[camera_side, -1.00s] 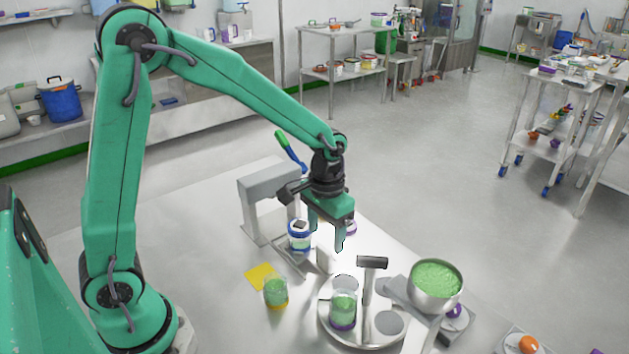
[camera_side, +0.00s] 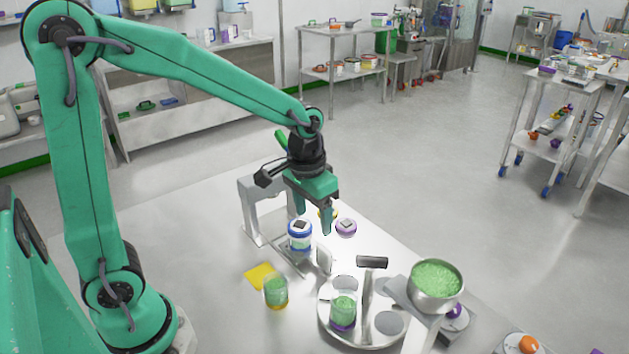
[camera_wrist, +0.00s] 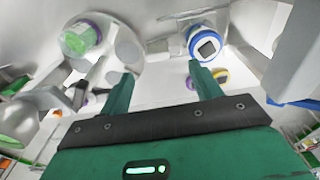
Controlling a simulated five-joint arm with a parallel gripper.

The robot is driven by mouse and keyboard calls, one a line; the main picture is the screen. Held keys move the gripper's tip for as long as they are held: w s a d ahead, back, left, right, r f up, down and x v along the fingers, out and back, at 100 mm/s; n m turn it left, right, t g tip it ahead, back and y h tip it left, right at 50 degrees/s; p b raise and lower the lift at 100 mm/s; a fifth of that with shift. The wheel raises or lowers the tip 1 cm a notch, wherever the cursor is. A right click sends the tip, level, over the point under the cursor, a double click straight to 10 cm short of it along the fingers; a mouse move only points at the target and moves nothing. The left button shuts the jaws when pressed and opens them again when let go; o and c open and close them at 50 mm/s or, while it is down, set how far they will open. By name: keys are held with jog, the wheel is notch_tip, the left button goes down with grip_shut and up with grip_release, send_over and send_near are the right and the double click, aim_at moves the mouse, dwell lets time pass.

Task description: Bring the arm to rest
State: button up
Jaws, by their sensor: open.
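My gripper (camera_side: 312,218) is open with nothing between its fingers, and it hangs above the steel table (camera_side: 200,228). In the wrist view its two green fingers (camera_wrist: 163,84) are spread apart. In the side view a blue-and-white jar (camera_side: 299,236) stands just below and left of the fingertips. A purple-rimmed item (camera_side: 346,227) sits to the right of the fingertips. The blue-rimmed jar also shows in the wrist view (camera_wrist: 205,45), beyond the right finger. My gripper appears clear of both.
A round steel tray (camera_side: 354,339) holds a purple-based jar of green granules (camera_side: 343,311) and a post. A yellow-based green jar (camera_side: 276,291) stands beside a yellow card (camera_side: 258,277). A bowl of green granules (camera_side: 436,282) is at right. A grey arch-shaped stand (camera_side: 248,212) is close behind my gripper.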

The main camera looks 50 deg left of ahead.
jog(key=s+a+r+t, duration=0.3)
jog(key=s+r, duration=0.6)
jog(key=s, duration=0.4)
jog(key=shift+s+r+t, duration=0.2)
jog(key=shift+s+t, duration=0.1)
jog(key=shift+t, duration=0.5)
dwell(1.3)
